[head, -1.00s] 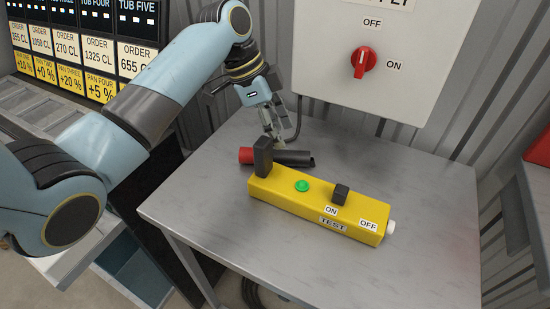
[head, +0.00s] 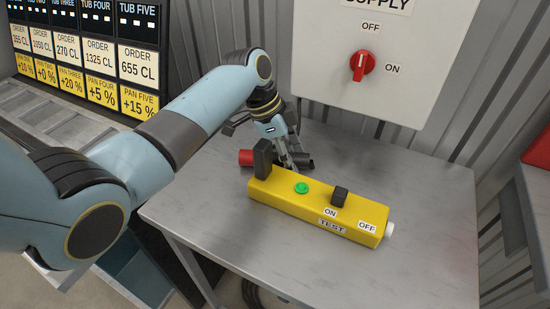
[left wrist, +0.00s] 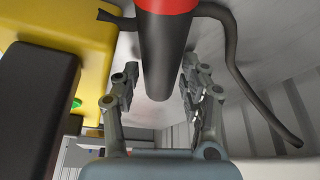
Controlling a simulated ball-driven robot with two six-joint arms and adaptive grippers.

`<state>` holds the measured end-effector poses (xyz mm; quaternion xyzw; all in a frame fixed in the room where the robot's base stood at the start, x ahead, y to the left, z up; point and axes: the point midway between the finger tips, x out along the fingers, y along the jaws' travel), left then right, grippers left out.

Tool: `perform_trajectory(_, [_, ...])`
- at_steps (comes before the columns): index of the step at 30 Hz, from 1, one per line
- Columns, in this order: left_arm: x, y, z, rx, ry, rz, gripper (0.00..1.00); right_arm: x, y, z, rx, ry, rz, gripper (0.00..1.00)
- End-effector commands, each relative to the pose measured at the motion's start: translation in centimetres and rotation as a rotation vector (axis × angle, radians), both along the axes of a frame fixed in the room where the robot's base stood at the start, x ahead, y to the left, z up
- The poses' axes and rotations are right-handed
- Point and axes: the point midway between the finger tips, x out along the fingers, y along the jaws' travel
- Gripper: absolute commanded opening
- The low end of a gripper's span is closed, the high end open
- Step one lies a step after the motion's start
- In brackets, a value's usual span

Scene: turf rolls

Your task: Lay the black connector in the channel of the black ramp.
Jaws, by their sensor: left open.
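A black cylindrical connector (head: 304,162) with a red end (head: 246,157) lies on the table behind the yellow test box. In the left wrist view the connector (left wrist: 164,60) points down between my fingers, its red band at the top. My left gripper (head: 288,160) is open over it, one finger on each side in the left wrist view (left wrist: 158,72). Contact cannot be told. An upright black block (head: 262,158) and a smaller black block (head: 340,194) stand on the box; I cannot tell whether either is the ramp, and no channel shows. My right gripper is out of view.
The yellow box (head: 290,206) has a green button (head: 301,188) and a white end knob (head: 389,229). A dark cable (left wrist: 240,75) curves beside the connector. A panel with a red switch (head: 362,66) hangs behind. The grey table (head: 430,185) is clear at right.

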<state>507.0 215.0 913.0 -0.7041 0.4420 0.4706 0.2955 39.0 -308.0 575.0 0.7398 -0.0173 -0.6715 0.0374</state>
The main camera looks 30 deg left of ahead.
Motion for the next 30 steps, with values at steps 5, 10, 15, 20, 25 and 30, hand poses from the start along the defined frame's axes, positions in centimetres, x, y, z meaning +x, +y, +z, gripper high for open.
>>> perform_trajectory(5, [0.0,0.0,-0.1,0.000,0.001,0.000,0.39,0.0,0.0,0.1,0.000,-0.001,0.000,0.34])
perform_trajectory(10, [0.0,0.0,-0.2,0.000,0.001,0.000,0.17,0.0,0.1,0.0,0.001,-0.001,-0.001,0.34])
perform_trajectory(15, [0.0,0.0,-0.2,0.000,0.002,0.001,0.00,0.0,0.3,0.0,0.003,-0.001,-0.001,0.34])
perform_trajectory(20, [0.0,0.0,-0.1,0.000,0.001,0.000,0.00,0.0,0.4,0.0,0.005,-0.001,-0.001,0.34])
perform_trajectory(25, [0.1,0.0,0.6,0.000,-0.002,0.000,0.00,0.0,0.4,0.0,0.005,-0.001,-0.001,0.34])
perform_trajectory(30, [0.2,0.0,3.8,0.001,-0.006,-0.002,0.00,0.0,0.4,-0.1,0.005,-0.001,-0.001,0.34])
